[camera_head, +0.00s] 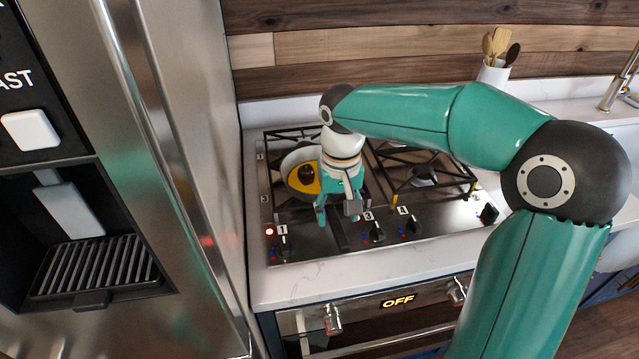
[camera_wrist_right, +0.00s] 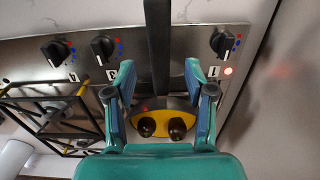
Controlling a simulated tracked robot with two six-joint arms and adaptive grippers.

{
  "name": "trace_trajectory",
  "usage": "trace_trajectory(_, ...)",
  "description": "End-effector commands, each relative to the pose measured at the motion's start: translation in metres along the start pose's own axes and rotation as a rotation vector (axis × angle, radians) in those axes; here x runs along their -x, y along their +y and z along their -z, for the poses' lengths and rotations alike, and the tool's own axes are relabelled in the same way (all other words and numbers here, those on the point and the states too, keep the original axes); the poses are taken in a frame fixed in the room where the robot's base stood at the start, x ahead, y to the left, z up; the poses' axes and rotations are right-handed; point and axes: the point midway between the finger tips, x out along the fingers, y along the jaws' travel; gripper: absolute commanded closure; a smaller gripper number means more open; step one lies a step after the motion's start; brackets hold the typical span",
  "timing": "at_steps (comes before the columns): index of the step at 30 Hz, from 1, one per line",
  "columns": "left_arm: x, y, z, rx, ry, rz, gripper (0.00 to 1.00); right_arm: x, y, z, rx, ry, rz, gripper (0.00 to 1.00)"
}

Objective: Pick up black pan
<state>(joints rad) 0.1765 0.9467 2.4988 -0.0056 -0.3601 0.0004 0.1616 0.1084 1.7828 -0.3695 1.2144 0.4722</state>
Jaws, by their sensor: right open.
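The black pan (camera_head: 290,158) sits on the left burner of the stove, its pale grey inner side and rim showing. My right arm and gripper hide part of it. Its dark handle (camera_head: 339,232) points toward the stove's front edge. In the right wrist view the handle (camera_wrist_right: 157,45) runs down from the top toward the space between the fingers. My right gripper (camera_head: 338,209) is open above the handle, with one finger to each side; it also shows in the right wrist view (camera_wrist_right: 160,97). I cannot tell whether it touches the handle. My left gripper is not in view.
The stove (camera_head: 440,225) has several front knobs near the handle and black grates (camera_head: 425,170) to the right. A steel appliance (camera_head: 190,120) stands close on the left. A white utensil holder (camera_head: 493,75) stands at the back. A strip of counter (camera_head: 350,272) in front is clear.

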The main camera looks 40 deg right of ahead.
Motion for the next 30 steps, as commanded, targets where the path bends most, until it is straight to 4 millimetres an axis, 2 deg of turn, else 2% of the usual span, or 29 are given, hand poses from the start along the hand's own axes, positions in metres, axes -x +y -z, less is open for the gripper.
trace_trajectory(5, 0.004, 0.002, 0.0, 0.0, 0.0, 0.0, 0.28, -0.013, 0.001, -0.001, 0.0, -0.005, -0.002, 0.46)
trace_trajectory(12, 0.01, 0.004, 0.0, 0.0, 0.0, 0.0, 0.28, -0.046, 0.001, -0.001, 0.0, -0.005, -0.002, 0.46)
trace_trajectory(21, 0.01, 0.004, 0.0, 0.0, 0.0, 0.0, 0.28, -0.053, 0.001, -0.001, 0.0, 0.0, 0.0, 0.46)
trace_trajectory(23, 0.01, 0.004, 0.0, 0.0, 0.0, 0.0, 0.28, -0.053, 0.001, -0.001, 0.0, 0.0, 0.0, 0.53)
trace_trajectory(30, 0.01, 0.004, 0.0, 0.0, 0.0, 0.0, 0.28, -0.053, 0.0, -0.001, 0.0, 0.0, 0.0, 0.93)
